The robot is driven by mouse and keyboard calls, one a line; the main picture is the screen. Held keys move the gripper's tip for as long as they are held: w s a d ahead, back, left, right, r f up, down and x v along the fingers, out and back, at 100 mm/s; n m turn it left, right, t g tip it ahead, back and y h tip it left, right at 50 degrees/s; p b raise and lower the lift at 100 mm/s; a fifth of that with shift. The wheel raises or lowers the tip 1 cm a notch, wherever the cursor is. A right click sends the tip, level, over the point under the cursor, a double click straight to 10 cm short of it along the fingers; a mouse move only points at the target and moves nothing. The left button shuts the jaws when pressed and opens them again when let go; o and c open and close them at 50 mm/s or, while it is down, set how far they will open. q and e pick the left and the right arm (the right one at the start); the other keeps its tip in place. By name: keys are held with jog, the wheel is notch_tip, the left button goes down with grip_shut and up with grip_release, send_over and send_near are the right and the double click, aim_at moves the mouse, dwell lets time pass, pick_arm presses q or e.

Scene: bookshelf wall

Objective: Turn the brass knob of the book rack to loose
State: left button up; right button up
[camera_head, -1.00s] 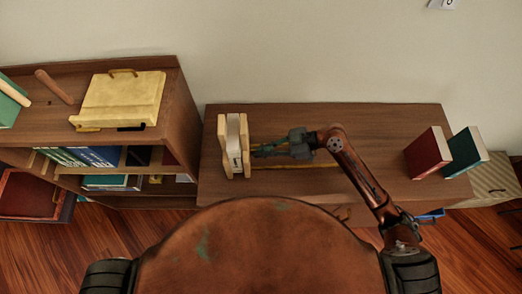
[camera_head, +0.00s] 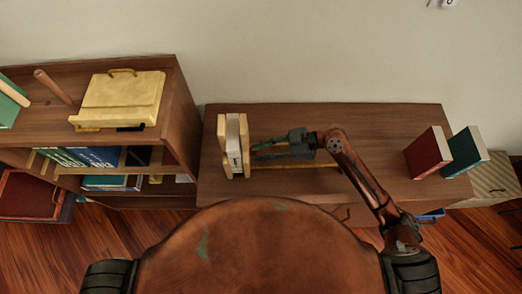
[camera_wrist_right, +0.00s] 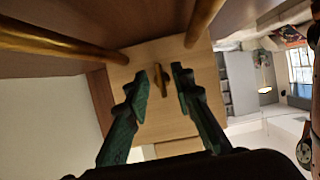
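The book rack (camera_head: 223,148) stands on the middle cabinet, its pale wooden panels upright on either side of a white book (camera_head: 234,140). In the right wrist view the rack's wooden face (camera_wrist_right: 150,52) is straight ahead and carries the small brass knob (camera_wrist_right: 158,77), a narrow bar standing nearly upright. My right gripper (camera_head: 258,150) is just right of the rack, pointing at it. In the wrist view its green fingers (camera_wrist_right: 160,86) are apart, with the knob showing between their tips and gaps on both sides. The knob cannot be made out in the head view. My left gripper is out of view.
Brass rods (camera_head: 300,167) run right from the rack beside my gripper; two rods (camera_wrist_right: 55,42) also show in the wrist view. A red book (camera_head: 427,152) and a green book (camera_head: 465,152) stand at the cabinet's right end. A shelf with a yellow stand (camera_head: 120,98) is at left.

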jog(key=v, duration=1.2)
dwell(0.3)
